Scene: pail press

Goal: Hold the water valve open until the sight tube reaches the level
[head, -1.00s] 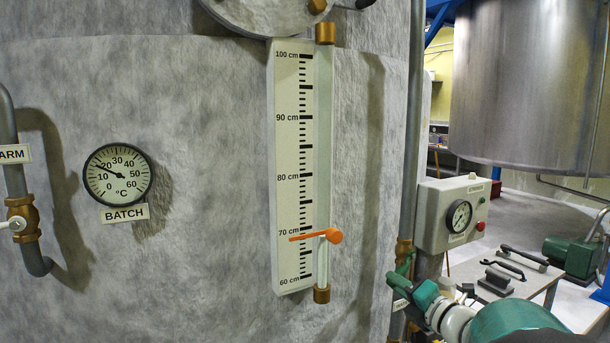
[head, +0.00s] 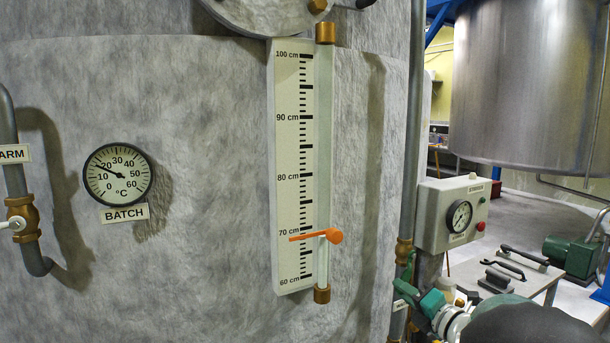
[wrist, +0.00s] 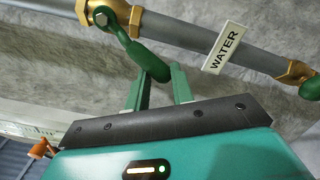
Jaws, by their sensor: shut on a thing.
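The sight tube (head: 324,130) stands upright beside a white centimetre scale (head: 285,150) on the grey tank. An orange pointer (head: 334,237) sits just below the 70 cm mark. The tube looks different below the pointer, but I cannot read the water line surely. In the wrist view, the water valve's green lever (wrist: 148,52) hangs from a brass body (wrist: 95,12) on a grey pipe, near a WATER label (wrist: 222,48). My gripper (wrist: 160,78) is shut on the lever's end; its exact contact is partly hidden. My gripper (head: 410,293) also shows at the lower right of the head view.
A BATCH dial (head: 118,174) and an ARM-marked pipe (head: 33,220) are at left. A grey gauge box (head: 450,215) stands right of the tank, above a small table (head: 510,280) with black handles. A second green handle (wrist: 310,88) is at the wrist view's right edge.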

